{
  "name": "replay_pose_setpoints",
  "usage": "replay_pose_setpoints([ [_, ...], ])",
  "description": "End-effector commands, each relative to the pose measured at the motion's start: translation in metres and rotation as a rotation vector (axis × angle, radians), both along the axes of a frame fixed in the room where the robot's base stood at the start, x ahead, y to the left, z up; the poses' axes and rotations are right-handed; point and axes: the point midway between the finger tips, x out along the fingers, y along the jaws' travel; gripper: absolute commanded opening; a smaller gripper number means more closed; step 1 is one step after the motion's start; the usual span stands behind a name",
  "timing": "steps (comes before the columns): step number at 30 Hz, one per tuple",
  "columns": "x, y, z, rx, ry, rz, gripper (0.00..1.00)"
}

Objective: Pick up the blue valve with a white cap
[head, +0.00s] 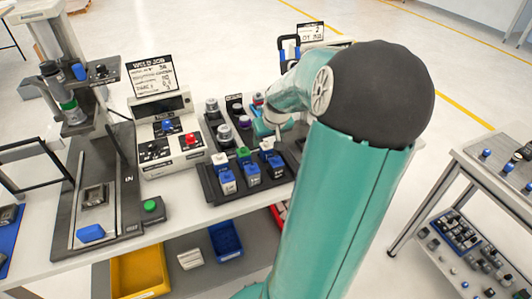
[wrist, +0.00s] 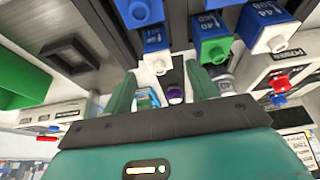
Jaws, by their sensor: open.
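Several blue valves with white caps stand in a dark tray (head: 212,188) in the head view. One is at the front left (head: 227,180), and others are to its right. In the wrist view, a blue valve with a white cap (wrist: 156,42) lies just beyond the fingertips, between their lines. Another white-capped blue valve (wrist: 271,32) is farther right, and a third (wrist: 140,12) is at the top. My gripper (wrist: 161,76) is open, its two green fingers apart with no valve held. In the head view my arm partly hides the gripper and the tray's right side.
A green-capped valve (wrist: 214,48) stands close beside the white-capped ones. A purple-topped part (wrist: 175,95) shows between my fingers. Behind the tray is a rack of round grey parts (head: 213,106). A control box (head: 172,148) and a press stand left. Bins (head: 139,273) sit below the bench.

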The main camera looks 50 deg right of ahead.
Motion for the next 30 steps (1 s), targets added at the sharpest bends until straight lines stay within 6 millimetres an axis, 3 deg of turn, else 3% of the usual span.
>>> replay_pose_setpoints([
  [13, 0.016, -0.010, -0.047, 0.001, -0.001, 0.002, 0.58],
  [22, 0.017, -0.011, -0.051, -0.001, -0.001, -0.001, 0.58],
  [30, 0.017, -0.011, -0.051, -0.001, -0.001, -0.001, 0.09],
])
